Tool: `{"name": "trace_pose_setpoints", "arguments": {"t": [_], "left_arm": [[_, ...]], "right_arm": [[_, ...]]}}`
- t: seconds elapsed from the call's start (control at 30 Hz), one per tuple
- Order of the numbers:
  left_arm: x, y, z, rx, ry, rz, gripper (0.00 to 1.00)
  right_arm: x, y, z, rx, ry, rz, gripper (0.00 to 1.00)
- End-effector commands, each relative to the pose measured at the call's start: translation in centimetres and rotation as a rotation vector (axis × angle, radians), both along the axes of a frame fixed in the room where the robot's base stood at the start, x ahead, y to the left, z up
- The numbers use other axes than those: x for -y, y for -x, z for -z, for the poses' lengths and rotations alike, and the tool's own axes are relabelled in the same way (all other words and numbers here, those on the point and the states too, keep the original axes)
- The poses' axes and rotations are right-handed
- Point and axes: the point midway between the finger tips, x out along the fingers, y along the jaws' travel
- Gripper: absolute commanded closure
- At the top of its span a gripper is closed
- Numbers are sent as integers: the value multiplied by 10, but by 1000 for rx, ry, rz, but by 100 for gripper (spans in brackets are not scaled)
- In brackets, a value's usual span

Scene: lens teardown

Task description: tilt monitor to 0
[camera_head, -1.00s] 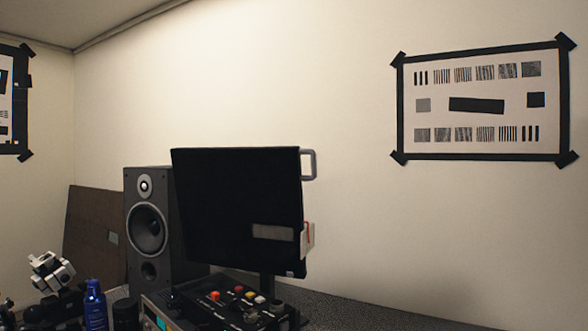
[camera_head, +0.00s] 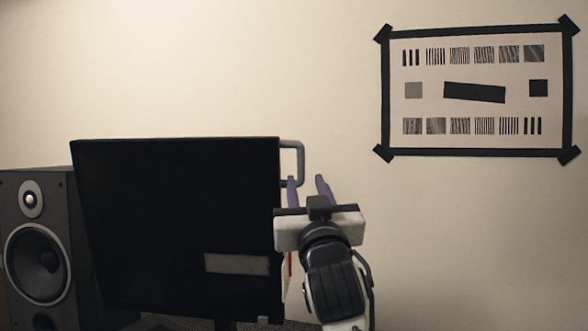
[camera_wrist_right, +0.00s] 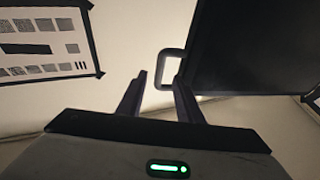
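The monitor (camera_head: 180,215) is a dark flat panel left of centre in the head view, with a grey handle (camera_head: 298,163) on its upper right edge. In the right wrist view the monitor (camera_wrist_right: 255,45) fills the upper right, and its handle (camera_wrist_right: 165,68) sticks out to the left. My right gripper (camera_head: 307,182) is open at the monitor's right side, its two purple fingers pointing up close to the handle. In the wrist view the fingers (camera_wrist_right: 160,90) are apart, with the handle just beyond their tips; I cannot tell if they touch. My left gripper is not in view.
A grey speaker (camera_head: 60,200) stands left of the monitor, partly behind it. A test chart (camera_head: 475,140) with a black border hangs on the wall at the upper right. The space right of my right gripper is clear.

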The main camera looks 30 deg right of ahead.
Motion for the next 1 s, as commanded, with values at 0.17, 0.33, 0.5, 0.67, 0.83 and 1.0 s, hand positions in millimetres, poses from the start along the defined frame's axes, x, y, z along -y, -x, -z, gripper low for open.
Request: {"name": "trace_pose_setpoints", "arguments": {"t": [0.17,0.33,0.5,0.67,0.83,1.0], "left_arm": [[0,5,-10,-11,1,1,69],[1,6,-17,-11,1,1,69],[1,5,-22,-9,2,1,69],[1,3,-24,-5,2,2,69],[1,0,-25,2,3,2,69],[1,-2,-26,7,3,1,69]], "right_arm": [[16,-29,-17,-2,2,2,67],[27,-53,-26,-3,1,0,67],[33,-66,-31,-3,3,-1,67],[35,-69,-32,-1,2,-2,67],[35,-69,-31,-1,2,-2,67],[35,-69,-31,-1,3,-2,94]]}}
